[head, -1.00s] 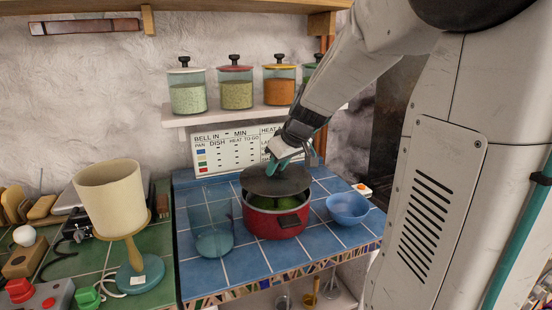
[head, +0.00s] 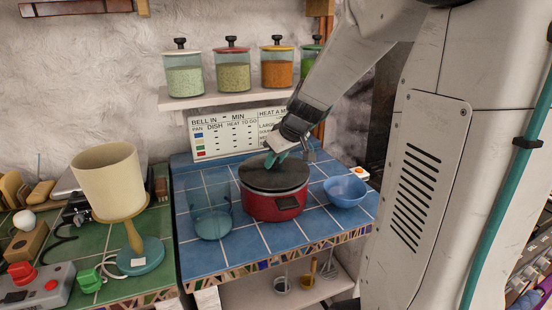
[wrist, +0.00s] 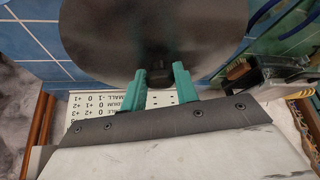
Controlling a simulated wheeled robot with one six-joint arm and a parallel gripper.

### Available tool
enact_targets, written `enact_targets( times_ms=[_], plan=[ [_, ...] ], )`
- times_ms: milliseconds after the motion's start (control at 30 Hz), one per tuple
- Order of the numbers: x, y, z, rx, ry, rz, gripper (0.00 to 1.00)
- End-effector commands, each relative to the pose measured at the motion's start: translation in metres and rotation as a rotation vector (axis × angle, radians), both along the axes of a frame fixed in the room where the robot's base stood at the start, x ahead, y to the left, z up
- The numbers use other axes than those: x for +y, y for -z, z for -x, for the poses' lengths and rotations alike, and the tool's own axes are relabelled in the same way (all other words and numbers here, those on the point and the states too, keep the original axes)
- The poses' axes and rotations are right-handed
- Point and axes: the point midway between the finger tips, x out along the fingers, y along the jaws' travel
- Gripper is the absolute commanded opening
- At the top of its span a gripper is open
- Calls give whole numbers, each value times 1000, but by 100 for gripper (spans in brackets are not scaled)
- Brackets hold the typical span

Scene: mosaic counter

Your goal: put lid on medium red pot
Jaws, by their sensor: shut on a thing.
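The red pot (head: 262,205) stands on the blue tiled counter. The dark round lid (head: 262,177) lies across its top, looks about level and covers the opening, so the green contents are hidden. Whether it is fully seated all round I cannot tell. My gripper (head: 278,160) is above the lid, shut on its knob. In the wrist view the teal fingers (wrist: 160,80) close on the dark knob (wrist: 158,72), with the lid (wrist: 110,40) spread beyond them.
A blue bowl (head: 346,190) stands right of the pot, and a clear glass vessel (head: 212,222) left of it. A lamp (head: 112,185) stands further left on green tiles. Jars (head: 231,75) line a shelf (head: 225,97) above, near my arm.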

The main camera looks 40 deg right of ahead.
Motion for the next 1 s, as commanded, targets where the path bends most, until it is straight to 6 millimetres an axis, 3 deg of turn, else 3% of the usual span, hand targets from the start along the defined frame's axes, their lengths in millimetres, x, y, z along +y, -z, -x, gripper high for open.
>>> enact_targets(
  times_ms=[1000],
  plan=[
    [0, 8, 0, 0, 0, 0, 2]
  ],
)
